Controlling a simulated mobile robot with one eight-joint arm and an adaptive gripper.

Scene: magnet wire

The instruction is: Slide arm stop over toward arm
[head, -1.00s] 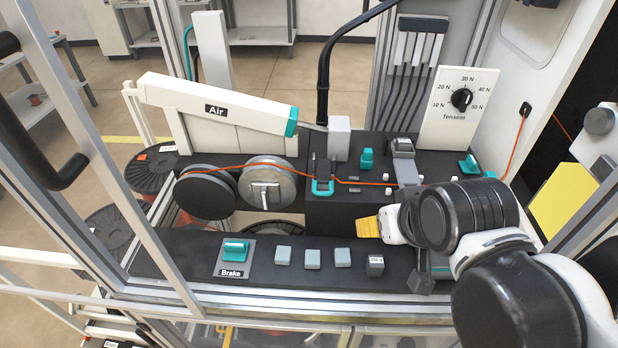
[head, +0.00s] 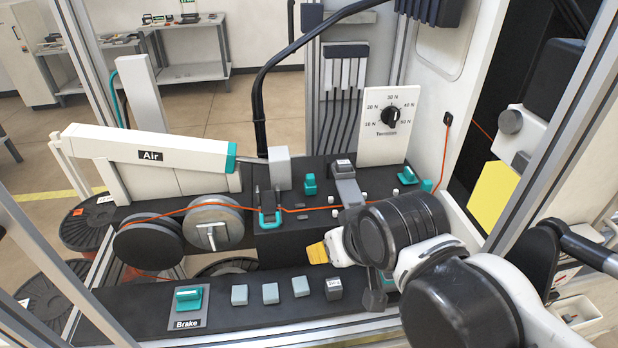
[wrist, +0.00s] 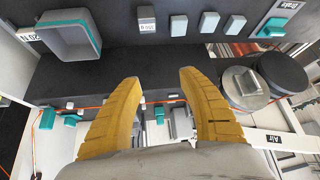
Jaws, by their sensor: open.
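The white arm labelled "Air" (head: 150,150) reaches right over the machine and ends in a teal tip (head: 231,158). A thin rod runs from the tip to an upright grey block (head: 280,168) on the black deck. A small teal block (head: 310,183) stands just right of it; no label shows which piece is the arm stop. My gripper (head: 318,252) is in front of the raised deck, right of and nearer than these pieces. In the wrist view, my gripper's yellow fingers (wrist: 160,78) are spread with nothing held between them.
An orange wire (head: 290,208) crosses the deck from the grey wheel (head: 215,222). A teal clip (head: 268,217), a grey lever (head: 346,185) and a tension dial (head: 390,117) are nearby. The front ledge holds a brake switch (head: 188,298) and several small blocks (head: 270,293).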

